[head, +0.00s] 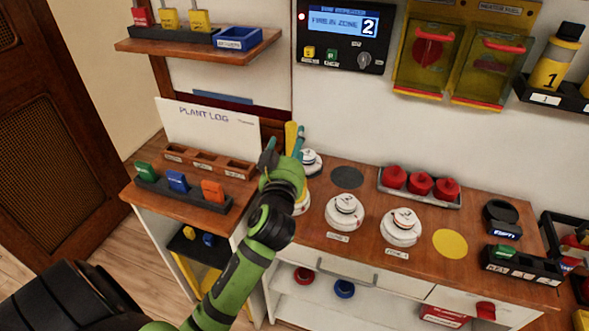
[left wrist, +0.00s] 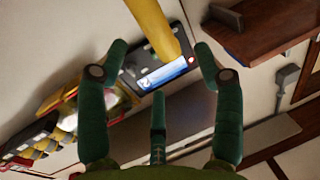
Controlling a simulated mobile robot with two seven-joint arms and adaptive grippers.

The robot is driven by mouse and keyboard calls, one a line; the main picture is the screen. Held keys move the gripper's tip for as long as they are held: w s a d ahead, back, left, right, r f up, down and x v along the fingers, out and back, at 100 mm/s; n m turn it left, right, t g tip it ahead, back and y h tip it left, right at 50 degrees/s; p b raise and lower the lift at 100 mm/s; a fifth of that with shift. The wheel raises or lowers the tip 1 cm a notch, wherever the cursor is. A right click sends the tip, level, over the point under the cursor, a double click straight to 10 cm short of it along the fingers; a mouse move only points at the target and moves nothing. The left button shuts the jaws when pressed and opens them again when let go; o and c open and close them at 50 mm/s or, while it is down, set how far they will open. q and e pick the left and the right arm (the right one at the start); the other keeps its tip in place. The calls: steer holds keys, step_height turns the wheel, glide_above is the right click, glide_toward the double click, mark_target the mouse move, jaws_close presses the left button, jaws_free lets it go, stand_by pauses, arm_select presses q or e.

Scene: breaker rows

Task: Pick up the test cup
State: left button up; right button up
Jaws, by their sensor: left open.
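My left gripper (head: 284,145) is raised in front of the wall, above the join of the two counters. In the left wrist view its dark green fingers (left wrist: 160,75) are spread apart. A yellow tapered rod (left wrist: 153,28) reaches in between them from the top; its yellow end also shows among the fingers in the head view (head: 291,134). I cannot tell whether it touches them. A black round cup-like object (head: 501,214) stands at the right of the counter, well away from the gripper; I cannot tell whether it is the test cup. My right gripper is out of view.
White round devices (head: 345,212) and a tray of red domes (head: 420,184) stand on the counter (head: 375,262). A display panel (head: 342,35) hangs above. A yellow disc (head: 450,243) lies bare.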

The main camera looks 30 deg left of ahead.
mark_target(293, 136)
arm_select(q)
steer(key=x, duration=0.1)
steer(key=p+x, duration=0.1)
steer(key=x, duration=0.1)
steer(key=p+x, duration=0.1)
steer(key=x, duration=0.1)
steer(key=shift+w+f, duration=0.15)
steer(key=shift+f, duration=0.15)
steer(key=shift+w+a+f, duration=0.2)
steer(key=shift+w, duration=0.15)
steer(key=shift+r, duration=0.1)
jaws_close()
